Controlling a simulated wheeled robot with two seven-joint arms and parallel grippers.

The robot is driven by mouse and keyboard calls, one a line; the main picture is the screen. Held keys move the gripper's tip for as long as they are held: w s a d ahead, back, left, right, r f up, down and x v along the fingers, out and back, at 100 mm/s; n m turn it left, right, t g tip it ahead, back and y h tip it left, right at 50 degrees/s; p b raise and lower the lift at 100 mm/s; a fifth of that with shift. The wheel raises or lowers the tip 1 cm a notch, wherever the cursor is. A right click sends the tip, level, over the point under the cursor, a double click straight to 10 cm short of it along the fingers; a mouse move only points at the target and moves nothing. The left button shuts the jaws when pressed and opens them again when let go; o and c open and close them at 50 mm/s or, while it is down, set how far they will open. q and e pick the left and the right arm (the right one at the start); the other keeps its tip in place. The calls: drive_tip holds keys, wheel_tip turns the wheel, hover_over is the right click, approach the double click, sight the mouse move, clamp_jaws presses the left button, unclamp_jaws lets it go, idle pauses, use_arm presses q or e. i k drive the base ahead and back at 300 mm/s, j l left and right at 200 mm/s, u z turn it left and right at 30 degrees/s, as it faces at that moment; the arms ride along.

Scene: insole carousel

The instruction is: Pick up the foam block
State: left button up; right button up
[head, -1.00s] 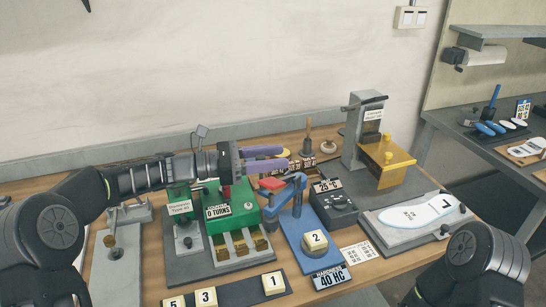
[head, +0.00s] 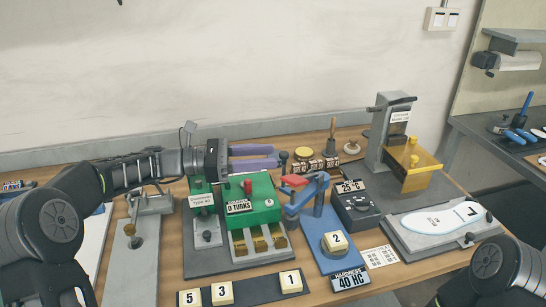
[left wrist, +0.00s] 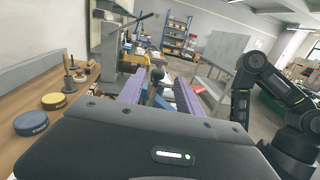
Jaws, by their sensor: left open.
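Cream blocks with numbers look like foam blocks; I cannot tell which one the task means. Block 2 (head: 336,242) sits on the blue hardness tester (head: 316,222). Block 1 (head: 291,281), block 3 (head: 222,293) and block 5 (head: 190,299) stand on a dark strip at the bench's front. My left gripper (head: 277,156), with purple fingers, is open and empty behind the green box, well away from these blocks. Its fingers also show in the left wrist view (left wrist: 158,92). My right gripper is out of view; only part of that arm shows at the lower right.
The green box (head: 250,205) with a red knob stands below my left gripper. The blue tester's arm with a red top rises to its right. A grey press with a yellow guard (head: 412,165) stands at the back right. A white insole (head: 440,219) lies on a plate.

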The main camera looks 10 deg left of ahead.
sight(336, 241)
drive_tip(key=k, duration=1)
